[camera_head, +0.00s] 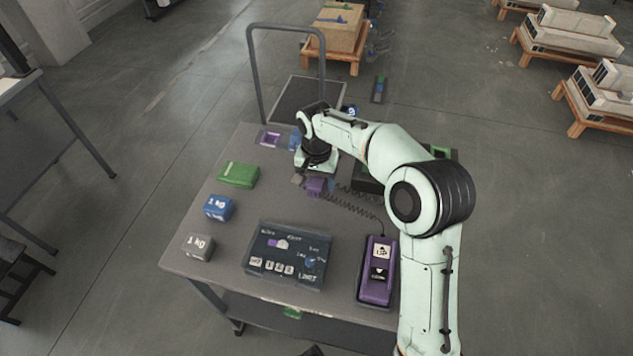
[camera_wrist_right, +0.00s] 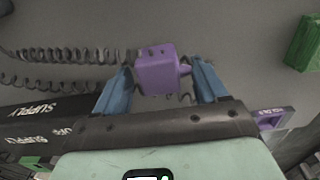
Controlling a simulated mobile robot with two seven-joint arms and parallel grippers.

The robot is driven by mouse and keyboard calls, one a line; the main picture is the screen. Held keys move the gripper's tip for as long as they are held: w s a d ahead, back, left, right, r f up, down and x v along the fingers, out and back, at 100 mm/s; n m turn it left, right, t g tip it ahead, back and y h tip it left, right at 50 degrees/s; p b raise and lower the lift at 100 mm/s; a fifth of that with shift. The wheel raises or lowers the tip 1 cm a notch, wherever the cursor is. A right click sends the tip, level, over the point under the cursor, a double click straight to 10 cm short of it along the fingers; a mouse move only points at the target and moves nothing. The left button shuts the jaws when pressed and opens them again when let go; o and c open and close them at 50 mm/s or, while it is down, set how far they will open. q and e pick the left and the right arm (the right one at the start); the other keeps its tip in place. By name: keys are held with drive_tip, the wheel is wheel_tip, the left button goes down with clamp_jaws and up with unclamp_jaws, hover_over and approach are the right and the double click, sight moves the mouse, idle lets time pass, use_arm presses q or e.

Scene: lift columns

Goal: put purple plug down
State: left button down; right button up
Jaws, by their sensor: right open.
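The purple plug (camera_head: 315,187) is near the middle of the grey table (camera_head: 225,270), just below my right wrist. In the right wrist view, the plug (camera_wrist_right: 160,74) lies between the two blue fingers of my right gripper (camera_wrist_right: 162,82). The fingers are spread, with a visible gap on the left; the right finger is close to the plug's side knob, and I cannot tell if they touch. The right gripper (camera_head: 314,183) is partly hidden by its wrist in the head view. My left gripper is not in view.
A coiled cord (camera_head: 345,204) runs beside a purple pendant (camera_head: 378,270). A dark control panel (camera_head: 285,255), a green block (camera_head: 238,174), a blue weight (camera_head: 218,208) and a grey weight (camera_head: 197,247) stand on the table. A purple frame (camera_head: 270,138) is at the far left. A black supply box (camera_wrist_right: 50,122) is close by.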

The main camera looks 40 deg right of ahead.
sight(316, 181)
wheel_tip(316, 181, up, 12)
drive_tip(key=p, duration=0.2)
drive_tip(key=shift+f, duration=0.1)
idle(0.5)
